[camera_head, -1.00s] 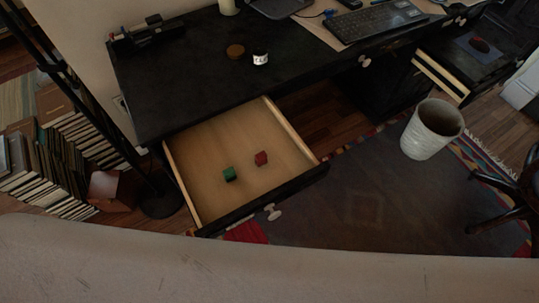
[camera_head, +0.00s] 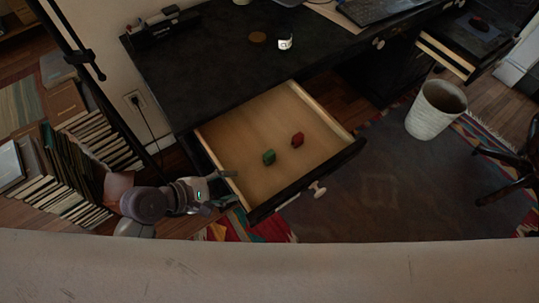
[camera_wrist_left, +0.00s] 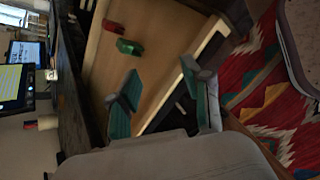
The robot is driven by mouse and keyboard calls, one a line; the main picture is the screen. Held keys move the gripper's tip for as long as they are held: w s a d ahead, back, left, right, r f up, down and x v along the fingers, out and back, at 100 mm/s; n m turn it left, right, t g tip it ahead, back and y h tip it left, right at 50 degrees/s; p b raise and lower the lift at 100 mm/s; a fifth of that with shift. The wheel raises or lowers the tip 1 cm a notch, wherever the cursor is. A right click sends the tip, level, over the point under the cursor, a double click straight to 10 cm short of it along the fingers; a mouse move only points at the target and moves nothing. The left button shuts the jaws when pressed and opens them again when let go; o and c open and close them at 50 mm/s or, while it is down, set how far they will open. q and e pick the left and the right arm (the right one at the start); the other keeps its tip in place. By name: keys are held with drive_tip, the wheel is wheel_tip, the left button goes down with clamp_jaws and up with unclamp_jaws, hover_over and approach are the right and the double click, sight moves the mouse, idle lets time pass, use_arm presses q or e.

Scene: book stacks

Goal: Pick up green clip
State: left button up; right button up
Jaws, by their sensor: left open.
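The green clip (camera_head: 269,157) is a small block-like piece lying on the floor of the open wooden drawer (camera_head: 240,130). It also shows in the left wrist view (camera_wrist_left: 130,47), at the upper middle. My left gripper (camera_head: 230,188) is at the left side of the drawer, near its front left corner, apart from the clip. In the left wrist view its two fingers (camera_wrist_left: 160,80) are spread with nothing between them, and the clip lies beyond the fingertips. My right gripper is not in view.
A red clip (camera_head: 297,139) lies near the green one in the drawer. The drawer's raised walls and dark front (camera_head: 308,182) surround them. The black desk (camera_head: 215,75) is behind. A white bin (camera_head: 436,110) stands at right, and books (camera_head: 100,140) stand at left.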

sight(269, 154)
use_arm(q)
drive_tip(key=w+n, duration=0.1)
drive_tip(key=n, duration=0.1)
drive_tip(key=w+r+n+t+h, duration=0.1)
drive_tip(key=n, duration=0.1)
drive_tip(key=w+r+n, duration=0.1)
drive_tip(key=n, duration=0.2)
drive_tip(key=shift+w+h, duration=0.35)
drive_tip(key=shift+h, duration=0.05)
drive_tip(key=shift+w+r+n+t, duration=0.2)
drive_tip(key=shift+w+n+t, duration=0.15)
drive_tip(key=shift+n, duration=0.35)
drive_tip(key=shift+w+d+n, duration=0.1)
drive_tip(key=shift+w+n, duration=0.1)
drive_tip(key=shift+n, duration=0.1)
drive_tip(key=x, duration=0.7)
drive_tip(key=shift+w+d+b, duration=0.15)
drive_tip(key=shift+b, duration=0.15)
drive_tip(key=shift+w+d+f, duration=0.15)
drive_tip(key=shift+w+d, duration=0.1)
drive_tip(key=shift+d, duration=0.15)
drive_tip(key=x, duration=0.5)
drive_tip(key=shift+s+d+f+b, duration=0.1)
drive_tip(key=shift+s+d+b, duration=0.05)
drive_tip(key=shift+s+b, duration=0.15)
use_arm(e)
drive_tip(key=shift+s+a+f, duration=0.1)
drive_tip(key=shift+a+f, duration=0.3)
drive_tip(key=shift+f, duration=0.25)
